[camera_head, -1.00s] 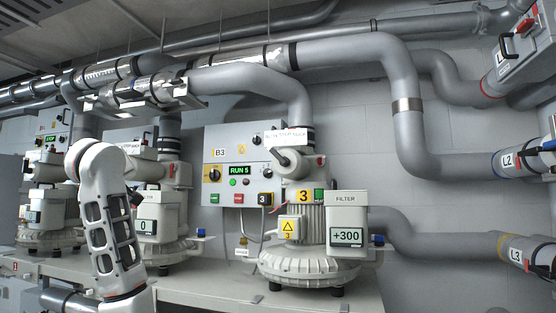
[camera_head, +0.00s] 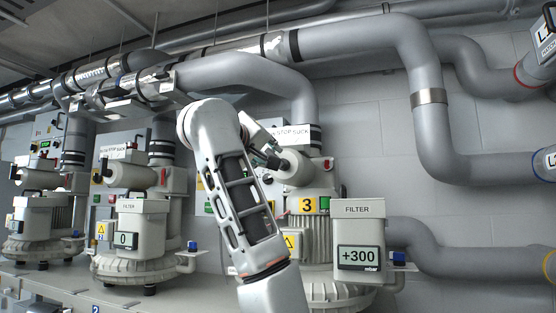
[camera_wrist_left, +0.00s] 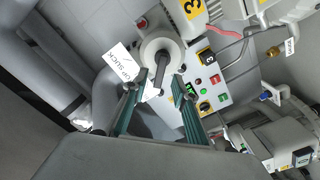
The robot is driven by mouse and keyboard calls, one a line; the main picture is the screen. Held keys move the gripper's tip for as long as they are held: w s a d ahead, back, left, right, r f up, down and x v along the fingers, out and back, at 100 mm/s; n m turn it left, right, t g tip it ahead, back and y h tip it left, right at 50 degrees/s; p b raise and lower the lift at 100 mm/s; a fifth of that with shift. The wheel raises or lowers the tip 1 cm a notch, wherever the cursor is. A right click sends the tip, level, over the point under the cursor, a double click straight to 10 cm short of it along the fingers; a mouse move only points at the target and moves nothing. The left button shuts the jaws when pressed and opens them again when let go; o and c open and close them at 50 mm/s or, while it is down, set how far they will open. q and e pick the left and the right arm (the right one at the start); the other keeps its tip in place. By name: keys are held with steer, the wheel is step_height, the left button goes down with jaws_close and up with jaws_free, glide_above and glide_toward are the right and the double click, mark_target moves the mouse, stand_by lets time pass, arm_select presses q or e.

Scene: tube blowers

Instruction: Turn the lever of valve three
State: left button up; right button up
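Valve three's pale round body (camera_head: 298,168) sits on top of the blower marked with a yellow 3 (camera_head: 307,205). In the left wrist view the valve body (camera_wrist_left: 160,47) faces me, and its dark lever (camera_wrist_left: 163,68) sticks out toward my gripper. My left gripper (camera_head: 268,152) is at the valve in the head view, where it mostly hides the lever. In the left wrist view my left gripper (camera_wrist_left: 158,98) is open, with one green finger on each side of the lever's end. No firm contact shows. My right gripper is in neither view.
A blow/stop/suck label (camera_head: 291,136) is beside the valve. The filter box (camera_head: 358,240) stands at the lower right, with thick pipes above and right. The control panel (camera_wrist_left: 208,85) shows behind my fingers. Another blower (camera_head: 133,235) stands to the left.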

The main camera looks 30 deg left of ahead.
arm_select(q)
steer(key=p+x, duration=0.1)
steer(key=x, duration=0.5)
steer(key=shift+a+p, duration=0.2)
steer(key=shift+p, duration=0.2)
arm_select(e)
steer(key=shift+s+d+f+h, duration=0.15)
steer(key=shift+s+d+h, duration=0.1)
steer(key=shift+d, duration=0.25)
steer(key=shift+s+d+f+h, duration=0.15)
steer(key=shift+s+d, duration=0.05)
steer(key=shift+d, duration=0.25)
arm_select(q)
steer(key=shift+w+f, duration=0.1)
jaws_close()
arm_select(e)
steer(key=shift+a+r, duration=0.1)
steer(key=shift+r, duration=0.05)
